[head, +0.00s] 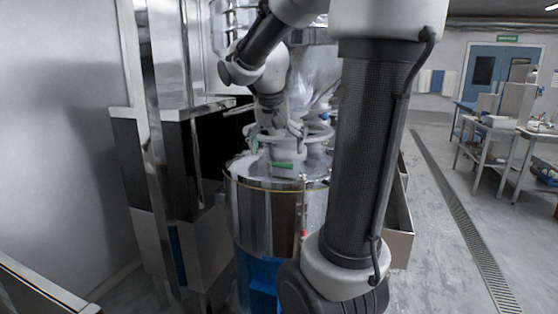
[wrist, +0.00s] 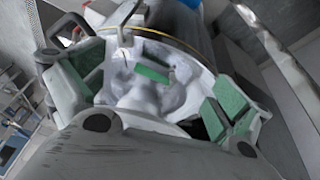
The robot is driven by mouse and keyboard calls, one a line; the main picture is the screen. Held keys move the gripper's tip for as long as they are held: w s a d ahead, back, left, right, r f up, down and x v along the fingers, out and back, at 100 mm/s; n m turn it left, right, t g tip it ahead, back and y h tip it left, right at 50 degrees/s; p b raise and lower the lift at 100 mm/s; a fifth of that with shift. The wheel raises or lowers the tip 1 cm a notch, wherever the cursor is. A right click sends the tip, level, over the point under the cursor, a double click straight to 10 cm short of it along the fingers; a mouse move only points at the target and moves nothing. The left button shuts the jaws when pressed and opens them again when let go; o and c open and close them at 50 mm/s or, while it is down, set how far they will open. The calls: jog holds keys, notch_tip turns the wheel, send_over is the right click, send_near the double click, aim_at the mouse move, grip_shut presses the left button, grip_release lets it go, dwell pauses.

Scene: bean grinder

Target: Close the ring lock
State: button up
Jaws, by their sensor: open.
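A shiny steel drum (head: 262,215) stands in the middle of the head view with its lid on top. A thin yellowish ring (head: 262,189) runs around it just below the lid; a similar yellow line (wrist: 165,36) shows in the wrist view. My gripper (head: 280,160) is over the lid, near the ring's front edge. In the wrist view my gripper (wrist: 160,88) is open, its green-padded fingers spread left and right. A whitish part with a green patch (wrist: 152,73) lies between them. I cannot tell whether it is the lock or whether the fingers touch it. The lock's latch is not clearly visible.
Tall steel and dark panels (head: 185,150) stand close on the drum's left. A blue part (head: 262,280) is below the drum. Right of my arm, the floor (head: 435,215) is open, with a drain grate (head: 460,225) and work tables (head: 488,140) beyond.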

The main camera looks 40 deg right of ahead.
aim_at(281, 164)
jog(key=w+d+f+m, duration=0.1)
jog(key=f, duration=0.1)
jog(key=w+d+f+m, duration=0.1)
jog(key=w+d+f, duration=0.2)
jog(key=d+f, duration=0.1)
jog(key=shift+w+m+h, duration=0.25)
jog(key=shift+m+h, duration=0.15)
jog(key=shift+s+a, duration=0.1)
jog(key=shift+a, duration=0.05)
jog(key=c, duration=1.7)
